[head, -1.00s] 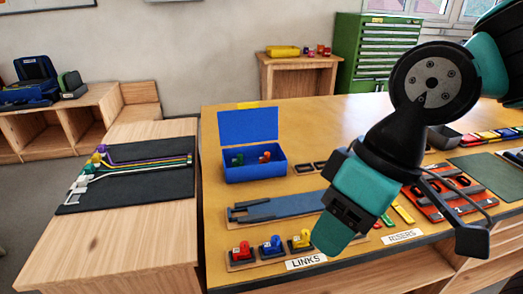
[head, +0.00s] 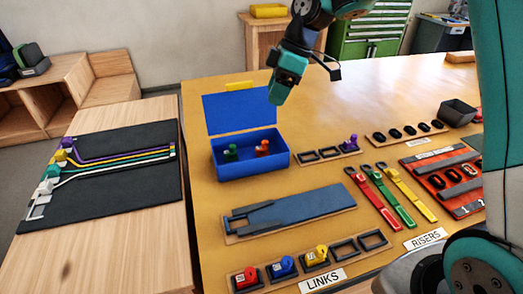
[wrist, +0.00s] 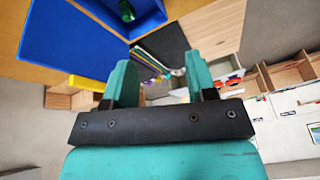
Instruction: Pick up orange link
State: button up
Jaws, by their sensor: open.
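The orange link (head: 262,148) stands inside the open blue box (head: 272,166), in its right part. A green link (head: 231,153) stands to its left in the same box, and it also shows in the wrist view (wrist: 127,11). My gripper (head: 278,97) is in the air above the box, by the right edge of its raised lid (head: 240,113). In the wrist view my gripper (wrist: 160,75) has its two teal fingers apart with nothing between them. The orange link does not show in the wrist view.
A rack with a purple link (head: 350,142) stands right of the box. Red, blue and yellow links (head: 283,265) sit in the front rack by the LINKS label (head: 323,280). A blue slab (head: 300,208) lies between. A black mat with cords (head: 110,170) is at left.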

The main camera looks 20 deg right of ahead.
aim_at(265, 142)
jog(key=w+d+f+n, duration=0.3)
jog(key=w+d+f, duration=0.3)
jog(key=w+f, duration=0.15)
jog(key=p+x, duration=0.1)
jog(key=x, duration=0.2)
jog(key=p+x, duration=0.2)
jog(key=x, duration=0.2)
jog(key=w+p+x, duration=0.1)
jog(key=x, duration=0.3)
jog(key=shift+f, duration=0.25)
jog(key=shift+p+x, duration=1.85)
jog(key=shift+x, duration=0.95)
